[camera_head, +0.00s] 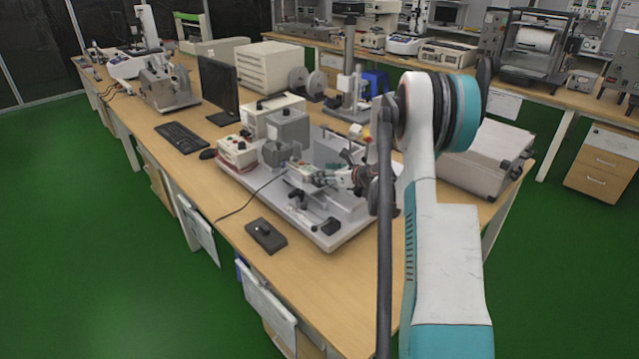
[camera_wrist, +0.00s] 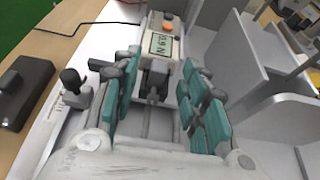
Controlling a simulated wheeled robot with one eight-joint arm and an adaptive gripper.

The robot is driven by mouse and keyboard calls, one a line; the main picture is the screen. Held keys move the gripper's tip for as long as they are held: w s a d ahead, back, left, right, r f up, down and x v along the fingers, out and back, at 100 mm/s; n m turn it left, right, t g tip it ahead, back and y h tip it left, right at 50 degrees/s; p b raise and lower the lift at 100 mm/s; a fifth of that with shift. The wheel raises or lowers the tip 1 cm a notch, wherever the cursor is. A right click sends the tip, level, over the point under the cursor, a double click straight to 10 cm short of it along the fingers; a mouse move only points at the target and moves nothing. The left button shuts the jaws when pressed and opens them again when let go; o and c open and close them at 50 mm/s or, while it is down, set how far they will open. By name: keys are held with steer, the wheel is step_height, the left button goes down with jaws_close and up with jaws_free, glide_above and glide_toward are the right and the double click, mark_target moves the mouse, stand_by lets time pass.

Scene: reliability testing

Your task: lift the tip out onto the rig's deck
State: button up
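A force gauge (camera_wrist: 160,43) with an orange button and a small lit display is in the upper middle of the wrist view. A dark grey tip-like piece (camera_wrist: 153,82) sits at its near end, in line between my fingers. My gripper (camera_wrist: 158,88) is open, with teal-padded fingers on both sides of that piece and gaps showing on each side. In the head view my gripper (camera_head: 335,178) is low over the rig, and the tip is too small to make out there. The rig's pale grey deck (camera_head: 327,240) lies below; some of it is hidden by my arm.
A black lever knob (camera_wrist: 74,82) stands left of my fingers. A grey divided tray (camera_wrist: 270,60) is close on the right. A black box with a knob (camera_head: 265,236) lies on the wooden table left of the deck. A grey case (camera_head: 487,160) stands right of my arm.

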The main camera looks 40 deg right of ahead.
steer(key=shift+x, duration=1.2)
steer(key=shift+r, duration=0.1)
jaws_close()
